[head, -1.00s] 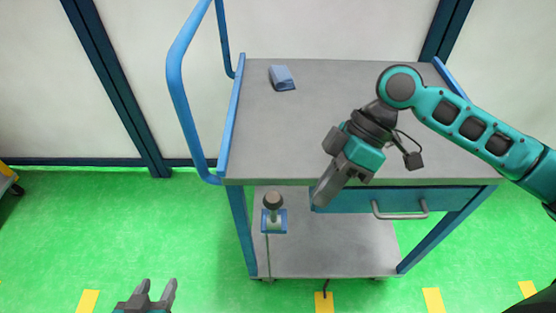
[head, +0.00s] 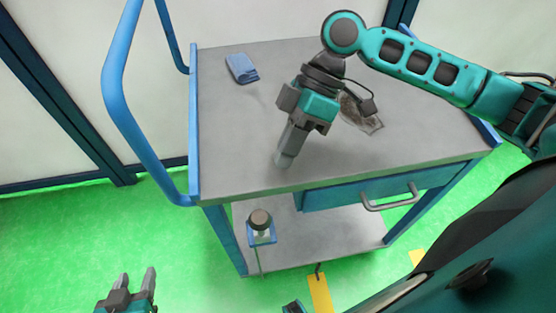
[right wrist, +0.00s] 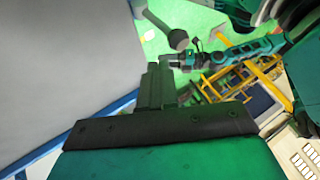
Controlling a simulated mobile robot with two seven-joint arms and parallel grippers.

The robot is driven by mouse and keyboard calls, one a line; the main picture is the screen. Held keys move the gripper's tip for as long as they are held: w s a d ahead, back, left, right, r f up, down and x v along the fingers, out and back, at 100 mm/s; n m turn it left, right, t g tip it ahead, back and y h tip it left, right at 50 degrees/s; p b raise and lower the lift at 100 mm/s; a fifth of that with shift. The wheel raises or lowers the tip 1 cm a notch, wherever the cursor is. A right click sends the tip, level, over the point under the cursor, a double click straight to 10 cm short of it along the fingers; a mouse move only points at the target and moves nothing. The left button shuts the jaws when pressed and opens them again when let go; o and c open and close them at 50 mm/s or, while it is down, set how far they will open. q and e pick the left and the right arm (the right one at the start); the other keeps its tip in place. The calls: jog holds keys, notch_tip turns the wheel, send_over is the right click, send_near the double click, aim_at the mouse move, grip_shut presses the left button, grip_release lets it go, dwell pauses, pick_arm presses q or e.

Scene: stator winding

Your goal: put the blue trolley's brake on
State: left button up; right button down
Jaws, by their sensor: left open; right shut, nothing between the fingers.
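The blue trolley (head: 196,120) stands in front of me with a grey top. A dark round knob (head: 260,218) sits on a pale stem in a blue bracket (head: 262,237) at its near left side, with a thin rod running down below. I take it for the brake lever. My left gripper (head: 137,278) is open and empty, low and left of the trolley.
A folded blue cloth (head: 242,69) and a brownish crumpled item (head: 362,112) lie on the trolley top. A blue drawer (head: 335,193) with a grey handle (head: 390,198) is under its front. Green floor (head: 60,240) is free at the left. A tall blue push handle (head: 118,95) rises at the left.

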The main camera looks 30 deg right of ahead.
aim_at(266, 192)
jog(key=x, duration=0.8)
jog(key=shift+a+f+b, duration=0.15)
jog(key=shift+f+b, duration=0.05)
jog(key=shift+b, duration=0.2)
